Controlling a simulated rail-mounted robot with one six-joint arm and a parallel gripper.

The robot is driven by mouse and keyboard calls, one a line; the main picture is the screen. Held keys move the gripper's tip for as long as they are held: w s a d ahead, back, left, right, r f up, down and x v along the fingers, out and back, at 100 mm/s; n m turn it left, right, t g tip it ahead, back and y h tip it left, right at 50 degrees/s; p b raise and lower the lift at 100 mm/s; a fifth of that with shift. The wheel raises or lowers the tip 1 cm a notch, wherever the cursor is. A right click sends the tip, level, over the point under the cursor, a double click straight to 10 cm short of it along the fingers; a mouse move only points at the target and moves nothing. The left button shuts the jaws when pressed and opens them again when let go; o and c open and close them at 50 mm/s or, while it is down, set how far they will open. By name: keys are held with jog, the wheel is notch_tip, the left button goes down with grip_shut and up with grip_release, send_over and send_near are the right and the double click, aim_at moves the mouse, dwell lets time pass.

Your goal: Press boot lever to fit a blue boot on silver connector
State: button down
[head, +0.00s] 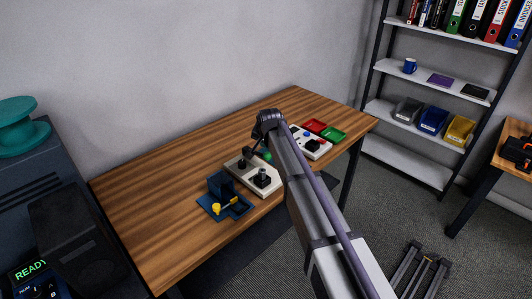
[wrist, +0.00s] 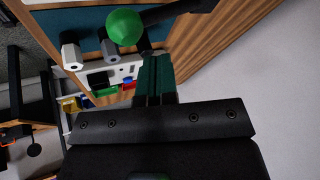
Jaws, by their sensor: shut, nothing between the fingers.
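The boot lever shows its round green knob (wrist: 124,27) and dark bar at the top of the wrist view. The knob also shows beside my arm in the head view (head: 267,155). It belongs to a pale base with black posts (head: 242,178). My gripper (wrist: 154,58) is shut and empty, with its dark green fingertips close below the lever bar; I cannot tell whether they touch. Two silver-grey hexagonal pieces (wrist: 71,57) stand left of the fingertips; I cannot tell whether one is the silver connector. I cannot make out a blue boot on a connector.
A dark blue fixture with a yellow handle (head: 222,207) stands at the table's front edge. A white panel (head: 316,151) with red and green trays (head: 333,135) lies farther right. The wooden table (head: 150,210) is bare on the left. A shelf (head: 420,150) stands behind right.

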aim_at(268, 153)
jog(key=shift+f, duration=0.1)
dwell(0.5)
jog(key=shift+s+d+f+b, duration=0.1)
jog(key=shift+f+b, duration=0.2)
jog(key=shift+b, duration=0.1)
jog(key=shift+s+d+f+b, duration=0.2)
jog(key=shift+f+b, duration=0.7)
jog(key=shift+s+d+f+b, duration=0.15)
jog(key=shift+d+f+b, duration=0.05)
jog(key=shift+f+b, duration=0.7)
dwell(1.4)
jog(key=shift+r, duration=0.15)
dwell(0.4)
jog(key=shift+w+a+r+p, duration=0.15)
jog(key=shift+r+p, duration=0.55)
jog(key=shift+p, duration=0.05)
jog(key=shift+w+a+r+p, duration=0.15)
jog(key=shift+a+r+p, duration=0.05)
jog(key=shift+r+p, duration=0.5)
jog(key=shift+w+a+r+p, duration=0.15)
jog(key=shift+r+p, duration=0.5)
jog(key=shift+p, duration=0.1)
jog(key=r+p, duration=0.3)
jog(key=w+a+r+p, duration=0.1)
jog(key=shift+r+p, duration=0.4)
